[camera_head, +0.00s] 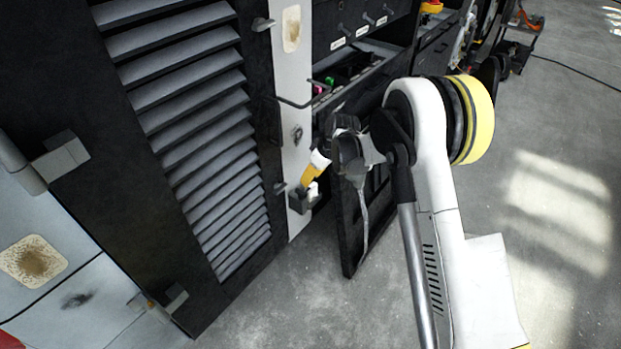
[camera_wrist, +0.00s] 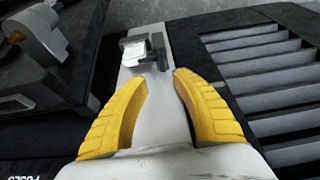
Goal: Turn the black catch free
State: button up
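The black catch (camera_wrist: 160,42) shows in the wrist view on a pale post, just beyond my fingertips. A lighter grey piece lies across its front. In the head view a dark catch block (camera_head: 299,203) sits low on the pale post, beside the louvred door. My gripper (camera_wrist: 161,79) has its two yellow fingers spread apart, with only the pale post seen between them. The catch lies ahead of the gap and looks apart from the fingers. In the head view my gripper (camera_head: 314,172) is just above the catch and partly hides it.
The black louvred door (camera_head: 255,205) stands left of the post (camera_head: 298,95), with small fittings (camera_head: 262,24) along its edge. An open drawer (camera_head: 355,72) and a dark hanging panel (camera_head: 350,225) are close to my arm. Open grey floor (camera_head: 560,180) lies right.

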aim_at(301, 192)
jog(key=b+x, duration=0.4)
jog(key=x, duration=0.6)
jog(key=shift+a+f, duration=0.15)
jog(key=shift+f, duration=0.1)
grip_shut()
